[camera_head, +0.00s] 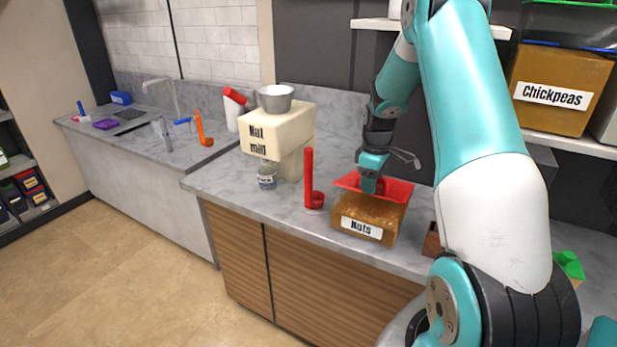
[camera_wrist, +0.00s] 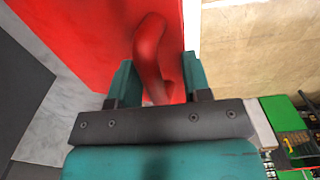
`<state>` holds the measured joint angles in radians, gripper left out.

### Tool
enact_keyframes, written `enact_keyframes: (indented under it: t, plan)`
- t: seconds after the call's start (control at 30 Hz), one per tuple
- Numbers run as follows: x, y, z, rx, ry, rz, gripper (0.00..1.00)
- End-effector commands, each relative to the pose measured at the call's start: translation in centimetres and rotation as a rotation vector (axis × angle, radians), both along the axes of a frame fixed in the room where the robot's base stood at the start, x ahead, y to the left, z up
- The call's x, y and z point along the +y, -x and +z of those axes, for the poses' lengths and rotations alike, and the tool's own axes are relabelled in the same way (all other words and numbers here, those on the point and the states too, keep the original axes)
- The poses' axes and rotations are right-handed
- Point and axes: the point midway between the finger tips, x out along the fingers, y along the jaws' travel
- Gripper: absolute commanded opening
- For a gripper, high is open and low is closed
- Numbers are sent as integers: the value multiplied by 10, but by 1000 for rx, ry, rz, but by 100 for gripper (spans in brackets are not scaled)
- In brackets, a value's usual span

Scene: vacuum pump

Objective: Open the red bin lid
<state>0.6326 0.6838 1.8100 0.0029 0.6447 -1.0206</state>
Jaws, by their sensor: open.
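The red bin lid (camera_head: 397,190) sits on the brown bin labelled "Nuts" (camera_head: 372,212) on the counter. In the head view my gripper (camera_head: 371,188) is down at the lid and hides part of it. In the wrist view the red lid (camera_wrist: 95,35) fills the upper left, with a curved red handle (camera_wrist: 152,55) rising from it. My open gripper (camera_wrist: 160,85) has one teal finger on each side of the handle. I cannot tell whether the fingers touch it.
A red scoop (camera_head: 309,185) stands just left of the bin. The cream "Nut mill" (camera_head: 278,128) with a metal bowl (camera_head: 275,98) stands farther left, a small jar (camera_head: 267,177) in front. A "Chickpeas" bin (camera_head: 560,92) is on the shelf at right.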

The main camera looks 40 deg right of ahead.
Motion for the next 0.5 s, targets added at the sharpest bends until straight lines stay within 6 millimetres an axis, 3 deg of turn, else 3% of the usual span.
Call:
enact_keyframes:
  t: [0.03,0.07,0.5]
  plan:
    - [9,1,-18,-17,44,9,44]
    - [11,2,-24,-30,73,9,44]
    - [16,3,75,-41,90,5,44]
